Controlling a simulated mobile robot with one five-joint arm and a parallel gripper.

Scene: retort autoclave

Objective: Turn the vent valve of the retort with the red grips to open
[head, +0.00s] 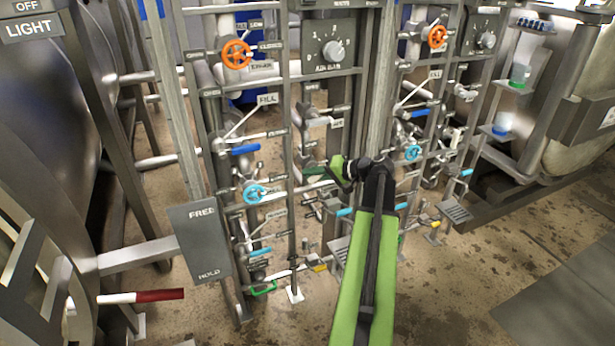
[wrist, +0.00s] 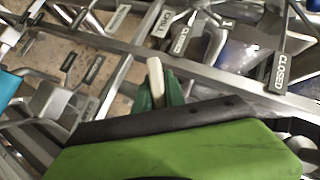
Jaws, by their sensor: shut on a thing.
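My gripper (head: 318,173) reaches in among the pipes of the left valve panel in the head view. In the wrist view its dark green fingers (wrist: 156,92) are shut on a cream-coloured lever handle (wrist: 153,74). No readable tag shows which valve this handle belongs to, and its far part is hidden by the fingers. A bar with a red grip (head: 160,295) sits at the lower left, by the left retort (head: 50,130). Tags reading CLOSED (wrist: 181,40) and CHILL (wrist: 163,23) are near the handle in the wrist view.
The left panel carries an orange handwheel (head: 237,54), a light-blue handwheel (head: 254,193), a blue lever (head: 245,149) and a dial box (head: 333,50). A thick post (head: 377,90) separates it from a similar right panel with another orange handwheel (head: 437,37). Open floor (head: 480,290) lies lower right.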

